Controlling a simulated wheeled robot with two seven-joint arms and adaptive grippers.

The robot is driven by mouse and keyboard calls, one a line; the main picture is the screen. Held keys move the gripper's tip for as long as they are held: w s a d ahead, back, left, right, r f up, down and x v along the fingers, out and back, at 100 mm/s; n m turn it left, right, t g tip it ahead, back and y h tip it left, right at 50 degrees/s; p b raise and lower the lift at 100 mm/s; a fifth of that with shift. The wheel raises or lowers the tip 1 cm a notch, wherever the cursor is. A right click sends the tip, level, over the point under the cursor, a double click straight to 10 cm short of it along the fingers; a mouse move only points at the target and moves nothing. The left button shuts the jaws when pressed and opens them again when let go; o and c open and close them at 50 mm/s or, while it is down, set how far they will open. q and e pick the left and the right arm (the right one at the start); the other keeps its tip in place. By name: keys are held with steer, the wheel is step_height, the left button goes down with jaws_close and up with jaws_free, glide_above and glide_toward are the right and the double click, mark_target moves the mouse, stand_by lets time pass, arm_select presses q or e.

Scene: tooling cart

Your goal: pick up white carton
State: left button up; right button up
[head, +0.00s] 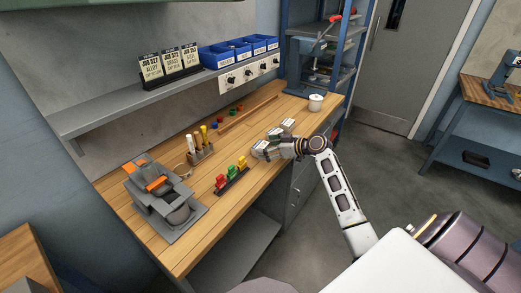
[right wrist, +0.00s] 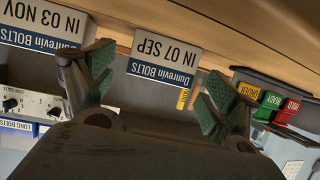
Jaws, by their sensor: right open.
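Several small white-grey cartons stand in a row on the wooden bench in the head view, including a far one (head: 288,123) and a middle one (head: 274,132). My right gripper (head: 271,149) is at the near end of this row, partly hiding the nearest carton (head: 258,147). In the right wrist view, the right gripper (right wrist: 155,92) is open. A carton labelled "IN 07 SEP" (right wrist: 166,60) shows upside down between its two green-padded fingers; I cannot tell whether they touch it. Another, labelled "IN 03 NOV" (right wrist: 42,22), is at upper left. My left gripper is not in view.
A rack of red, green and yellow blocks (head: 231,181) and a grey orange-topped machine (head: 160,198) stand left of the gripper. A shelf (head: 150,96) overhangs the back. Bare bench lies between.

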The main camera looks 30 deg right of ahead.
mark_target(265, 146)
steer(key=shift+x, duration=0.9)
steer(key=shift+w+a+f, duration=0.2)
steer(key=shift+w+a, duration=0.05)
steer(key=shift+w, duration=0.35)
steer(key=shift+w+a+f, duration=0.1)
steer(key=c, duration=1.4)
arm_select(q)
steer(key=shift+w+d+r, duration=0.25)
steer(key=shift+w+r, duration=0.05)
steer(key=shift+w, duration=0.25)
arm_select(e)
steer(key=shift+c, duration=0.2)
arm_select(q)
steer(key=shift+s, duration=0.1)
